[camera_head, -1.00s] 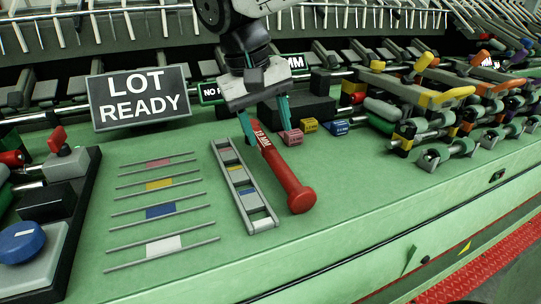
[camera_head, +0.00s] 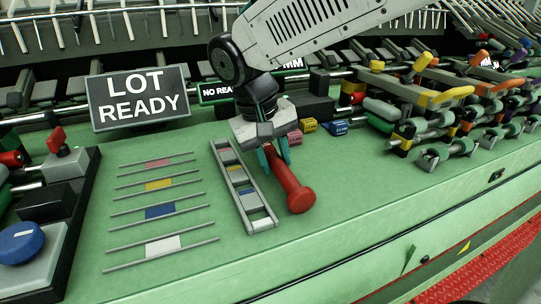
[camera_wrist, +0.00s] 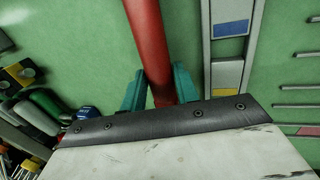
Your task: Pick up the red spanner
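The red spanner (camera_head: 295,191) lies on the green bench top, its rounded end toward the front edge. My gripper (camera_head: 274,157) is over its shaft, with one teal finger on each side. In the wrist view the red shaft (camera_wrist: 148,40) runs down between the two fingers (camera_wrist: 160,90), which are close against it with little gap. The gripper appears shut on the shaft. The spanner still looks to be resting on the bench. Its far end and white size label are hidden by my gripper.
A grey slotted rack (camera_head: 262,224) lies just left of the spanner. Colored blocks, yellow (camera_head: 309,125) and blue (camera_head: 335,128), sit behind it. Clamps with yellow handles (camera_head: 447,95) stand at the right. The bench in front and to the right is clear.

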